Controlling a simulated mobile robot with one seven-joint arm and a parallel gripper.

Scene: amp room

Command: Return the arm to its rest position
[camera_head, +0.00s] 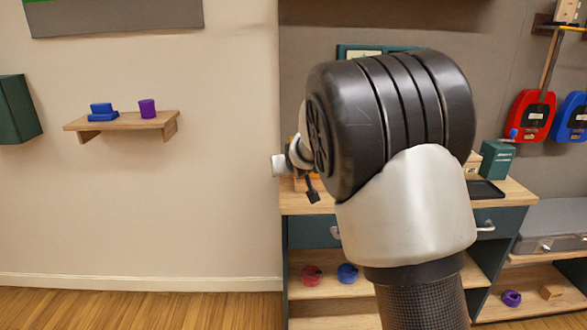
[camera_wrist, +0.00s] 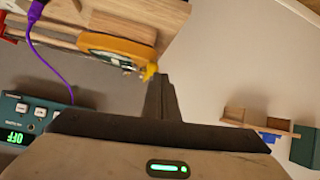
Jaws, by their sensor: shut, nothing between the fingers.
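My arm fills the middle and right of the head view, with a white link (camera_head: 408,210) below a large black joint (camera_head: 395,110). It is raised in front of the workbench and covers part of it. My gripper's small dark end (camera_head: 313,192) shows just left of the black joint. In the wrist view my gripper (camera_wrist: 160,80) is shut, its dark fingers together and empty. A yellow-orange rounded object (camera_wrist: 118,45) shows beyond the fingertips; I cannot tell the exact gap.
The wooden workbench (camera_head: 300,205) stands behind my arm, with a green box (camera_head: 497,160) and black tray (camera_head: 487,190). A wall shelf (camera_head: 120,123) holds blue and purple items. Red (camera_head: 532,118) and blue instruments hang at right. The left floor is clear.

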